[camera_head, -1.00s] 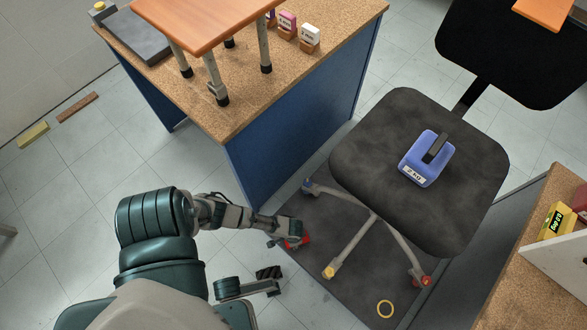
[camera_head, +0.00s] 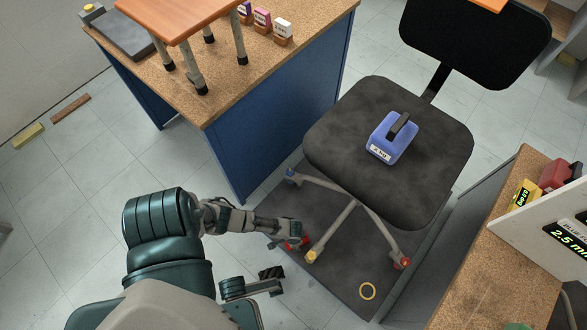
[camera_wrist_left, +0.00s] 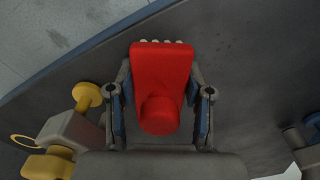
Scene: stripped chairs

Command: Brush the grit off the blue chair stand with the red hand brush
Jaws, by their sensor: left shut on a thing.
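The red hand brush shows in the left wrist view (camera_wrist_left: 161,75), with a few pale bristle tips at its far edge. My left gripper (camera_wrist_left: 160,112) is shut on it, a finger on each side. In the head view my left gripper (camera_head: 298,238) is low by the left side of the chair stand (camera_head: 335,288), a dark platform with a blue edge in the wrist view. The brush (camera_head: 292,245) is mostly hidden there. I cannot tell whether the bristles touch the stand. Faint dark specks show on the stand; I cannot make out grit clearly. My right gripper is not clearly seen.
An office chair (camera_head: 385,165) stands on the platform, its feet with coloured ends close to my left gripper. A blue block weight (camera_head: 392,148) sits on its seat. A blue-sided bench (camera_head: 280,125) rises behind; another bench (camera_head: 505,270) is at right.

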